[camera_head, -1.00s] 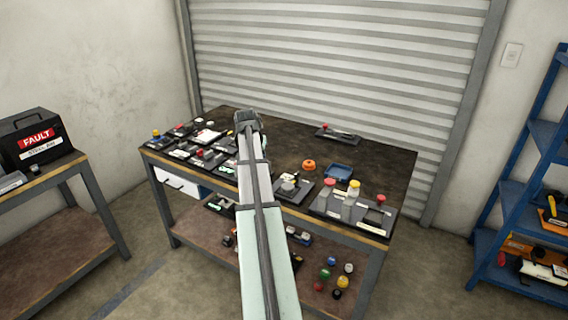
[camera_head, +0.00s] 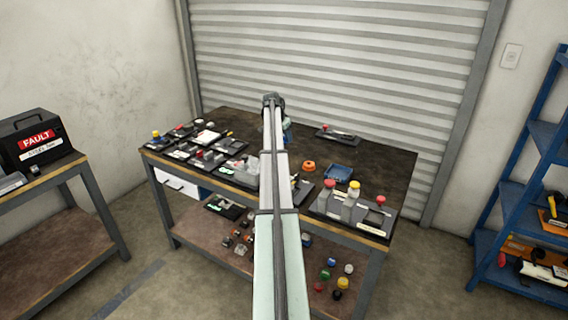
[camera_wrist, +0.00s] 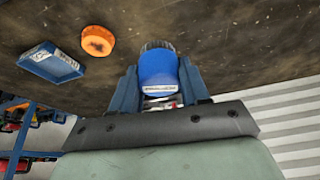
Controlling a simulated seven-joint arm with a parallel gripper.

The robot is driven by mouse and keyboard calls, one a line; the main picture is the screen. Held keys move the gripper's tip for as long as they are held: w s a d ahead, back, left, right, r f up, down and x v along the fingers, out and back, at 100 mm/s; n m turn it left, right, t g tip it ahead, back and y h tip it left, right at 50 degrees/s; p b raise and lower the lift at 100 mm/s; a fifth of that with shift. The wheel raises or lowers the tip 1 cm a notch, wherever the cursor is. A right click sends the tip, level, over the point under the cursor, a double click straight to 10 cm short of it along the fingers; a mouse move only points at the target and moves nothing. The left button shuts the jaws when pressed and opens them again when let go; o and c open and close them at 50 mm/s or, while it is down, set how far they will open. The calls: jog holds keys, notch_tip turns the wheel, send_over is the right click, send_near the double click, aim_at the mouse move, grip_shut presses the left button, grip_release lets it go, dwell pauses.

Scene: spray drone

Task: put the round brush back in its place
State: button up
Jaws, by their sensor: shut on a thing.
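My gripper (camera_wrist: 160,82) is shut on a blue rounded piece with a pale label strip and a dark ribbed end, which appears to be the round brush (camera_wrist: 157,68). One blue finger stands on each side of it. In the head view my gripper (camera_head: 273,101) is over the back middle of the workbench, and the held piece is mostly hidden by my arm. I cannot tell from these frames which spot is the brush's place.

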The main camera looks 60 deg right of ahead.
jog(key=shift+f, duration=4.95)
jog(key=shift+f, duration=0.1)
jog(key=o, duration=1)
jog(key=v, duration=1.2)
